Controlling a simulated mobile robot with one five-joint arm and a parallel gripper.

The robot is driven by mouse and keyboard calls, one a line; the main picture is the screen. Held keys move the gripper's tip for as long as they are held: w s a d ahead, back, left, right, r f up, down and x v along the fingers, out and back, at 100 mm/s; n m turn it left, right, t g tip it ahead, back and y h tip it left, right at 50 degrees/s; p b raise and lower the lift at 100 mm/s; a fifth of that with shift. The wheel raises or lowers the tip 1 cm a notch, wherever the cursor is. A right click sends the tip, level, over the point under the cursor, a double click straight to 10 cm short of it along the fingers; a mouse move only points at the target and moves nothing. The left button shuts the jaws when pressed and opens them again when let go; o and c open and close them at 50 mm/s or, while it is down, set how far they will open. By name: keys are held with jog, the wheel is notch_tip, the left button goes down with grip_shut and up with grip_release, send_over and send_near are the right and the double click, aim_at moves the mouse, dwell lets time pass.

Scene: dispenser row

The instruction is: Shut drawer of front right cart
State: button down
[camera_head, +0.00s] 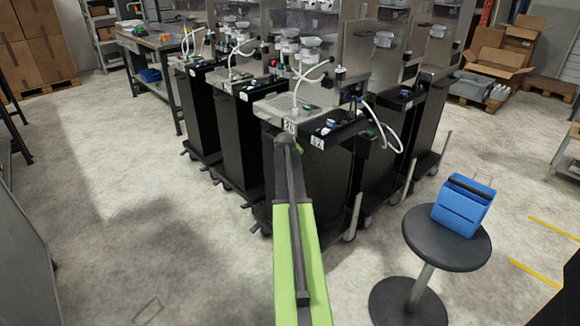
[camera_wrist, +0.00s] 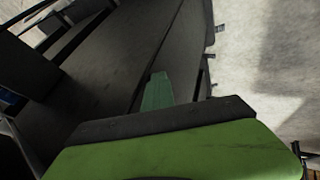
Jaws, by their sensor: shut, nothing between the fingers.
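The front right cart (camera_head: 330,165) is a black cabinet with a metal top tray, a number plate and tubing, at the near end of the row. My green arm reaches up to its front corner and hides part of its face. I cannot make out the drawer's edges or how far it stands out. My gripper (camera_wrist: 157,92) shows in the wrist view as a green tip, shut and empty, in front of a long dark panel (camera_wrist: 95,65). Whether it touches the panel I cannot tell. In the head view the gripper is mostly hidden behind the arm's end.
More black carts (camera_head: 237,140) stand in a row to the left, with small feet on the floor. A round black stool (camera_head: 445,250) holding a blue bin (camera_head: 463,205) stands at the right. The concrete floor (camera_head: 130,220) at the left is clear.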

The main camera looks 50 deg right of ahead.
jog(key=s+a+r+p, duration=0.2)
jog(key=a+r+p, duration=0.6)
jog(key=a, duration=0.1)
jog(key=shift+s, duration=0.15)
jog(key=shift+a, duration=0.1)
